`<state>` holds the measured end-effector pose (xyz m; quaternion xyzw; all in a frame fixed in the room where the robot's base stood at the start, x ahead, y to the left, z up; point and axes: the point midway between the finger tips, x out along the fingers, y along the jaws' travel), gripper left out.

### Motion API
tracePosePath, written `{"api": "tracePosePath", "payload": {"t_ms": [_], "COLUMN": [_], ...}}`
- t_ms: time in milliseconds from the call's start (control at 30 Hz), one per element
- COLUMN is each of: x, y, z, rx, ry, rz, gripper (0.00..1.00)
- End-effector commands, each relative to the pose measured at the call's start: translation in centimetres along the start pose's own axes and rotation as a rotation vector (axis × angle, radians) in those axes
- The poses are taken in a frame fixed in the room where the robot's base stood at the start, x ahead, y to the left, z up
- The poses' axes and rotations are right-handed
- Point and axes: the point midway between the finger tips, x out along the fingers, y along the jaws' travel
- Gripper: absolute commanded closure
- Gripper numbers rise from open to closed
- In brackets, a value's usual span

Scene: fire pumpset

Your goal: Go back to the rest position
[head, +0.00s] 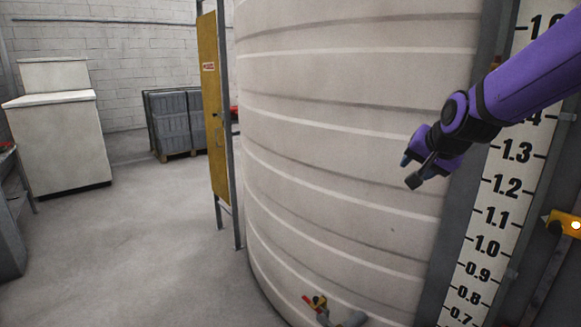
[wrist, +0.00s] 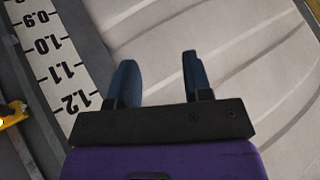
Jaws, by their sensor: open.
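My gripper (head: 412,172) is at the end of my purple arm, in front of the large ribbed beige tank in the head view. In the wrist view, my gripper (wrist: 157,75) shows two dark blue fingers spread apart, with nothing between them. The ribbed tank wall (wrist: 225,45) lies beyond the fingers. I cannot tell how far the fingertips are from it.
A level scale (head: 490,220) with black numbers stands right of the tank (head: 340,130). A yellow panel (head: 214,110) stands left of it. The floor at left (head: 150,240) is clear.

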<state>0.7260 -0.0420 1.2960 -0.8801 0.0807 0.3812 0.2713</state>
Motion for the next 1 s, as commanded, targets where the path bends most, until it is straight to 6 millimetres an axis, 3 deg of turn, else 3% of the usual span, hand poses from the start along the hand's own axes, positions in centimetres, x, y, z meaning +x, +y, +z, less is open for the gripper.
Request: {"api": "tracePosePath", "payload": {"t_ms": [33,200,600,800,1000], "x": [-2.0,-7.5,-18.4,-21.3,-22.2], "y": [0.3,2.1,8.1,10.6,11.6], "z": [0.6,3.5,11.6,14.8,15.9], "rx": [-0.035,-0.161,-0.435,-0.523,-0.554], "ry": [-0.010,-0.069,-0.209,-0.264,-0.286], "rz": [0.005,0.036,0.112,0.140,0.151], "gripper": [0.54,0.54,0.54,0.54,0.54]}}
